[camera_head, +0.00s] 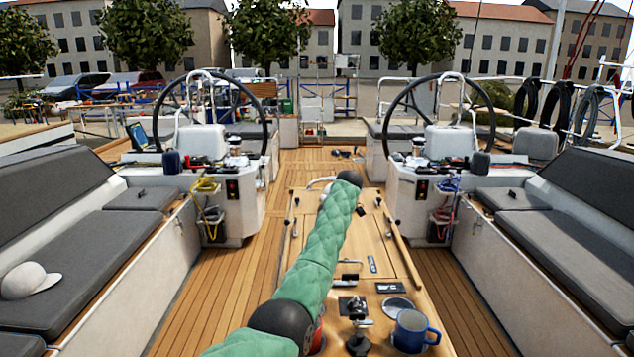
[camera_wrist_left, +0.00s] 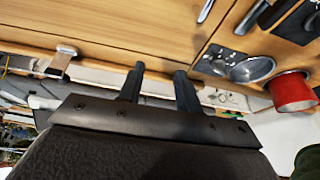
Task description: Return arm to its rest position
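An arm of mine in a green quilted sleeve (camera_head: 322,240) rises from the lower left of the head view and stretches over the wooden cockpit table (camera_head: 350,220). A black joint ends its visible part; no gripper shows there. In the left wrist view, my left gripper (camera_wrist_left: 158,70) has its two dark fingers apart with nothing held between them. Wooden panelling lies beyond the fingertips. A red mug (camera_wrist_left: 291,92) and a round metal recess (camera_wrist_left: 252,69) are to the right of the fingers. My right gripper is in neither view.
A blue mug (camera_head: 411,331) stands at the table's near right, beside a round metal recess (camera_head: 397,306) and a black fitting (camera_head: 354,309). Steering wheels stand beyond on both sides. A white cap (camera_head: 28,280) lies on the left bench. Deck strips beside the table look clear.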

